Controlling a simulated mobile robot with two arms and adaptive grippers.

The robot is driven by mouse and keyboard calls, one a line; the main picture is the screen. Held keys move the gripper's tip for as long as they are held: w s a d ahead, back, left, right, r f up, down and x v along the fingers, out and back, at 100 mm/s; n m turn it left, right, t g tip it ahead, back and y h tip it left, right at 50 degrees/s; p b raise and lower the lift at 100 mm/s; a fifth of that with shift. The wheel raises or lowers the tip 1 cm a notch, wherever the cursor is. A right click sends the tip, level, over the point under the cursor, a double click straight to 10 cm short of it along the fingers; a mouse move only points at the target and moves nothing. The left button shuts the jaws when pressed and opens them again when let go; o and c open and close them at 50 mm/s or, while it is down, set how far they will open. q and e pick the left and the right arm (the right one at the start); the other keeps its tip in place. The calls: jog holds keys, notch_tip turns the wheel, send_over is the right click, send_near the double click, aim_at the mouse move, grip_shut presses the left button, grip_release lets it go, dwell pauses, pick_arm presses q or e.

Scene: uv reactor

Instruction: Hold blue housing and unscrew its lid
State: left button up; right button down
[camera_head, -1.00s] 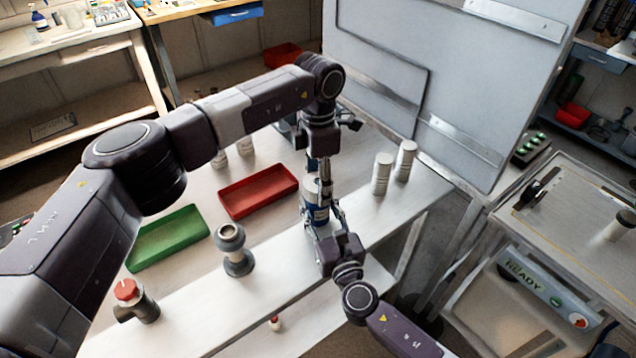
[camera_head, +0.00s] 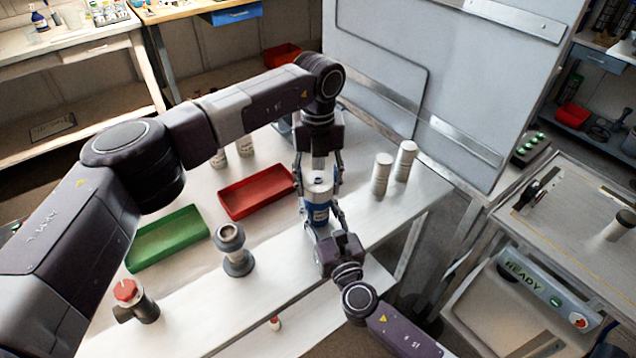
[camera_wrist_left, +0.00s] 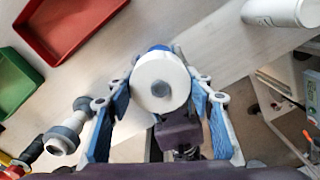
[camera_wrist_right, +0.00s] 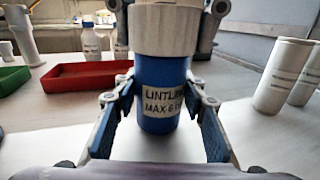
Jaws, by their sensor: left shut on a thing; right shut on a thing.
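The blue housing (camera_head: 318,214) stands upright near the front edge of the white table, with its white ribbed lid (camera_head: 319,184) on top. My left gripper (camera_head: 318,178) reaches down from above, its fingers on both sides of the lid; they also show in the left wrist view, flanking the lid (camera_wrist_left: 160,82). My right gripper (camera_head: 322,218) comes in low from the front and is shut on the blue body, whose label shows in the right wrist view (camera_wrist_right: 160,85). I cannot tell how far the lid is turned.
A red tray (camera_head: 258,192) and a green tray (camera_head: 167,238) lie to the left. A grey flanged fitting (camera_head: 233,250) and a red-capped fitting (camera_head: 134,300) stand at the front left. Two white cylinders (camera_head: 383,174) (camera_head: 404,160) stand to the right. A large grey panel rises behind.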

aim_at(318, 181)
pick_arm(q)
jog(key=shift+r, duration=0.2)
dwell(0.5)
jog(key=shift+r, duration=0.9)
jog(key=shift+r, duration=2.05)
pick_arm(e)
jog(key=c, duration=1.1)
grip_release()
jog(key=shift+c, duration=0.2)
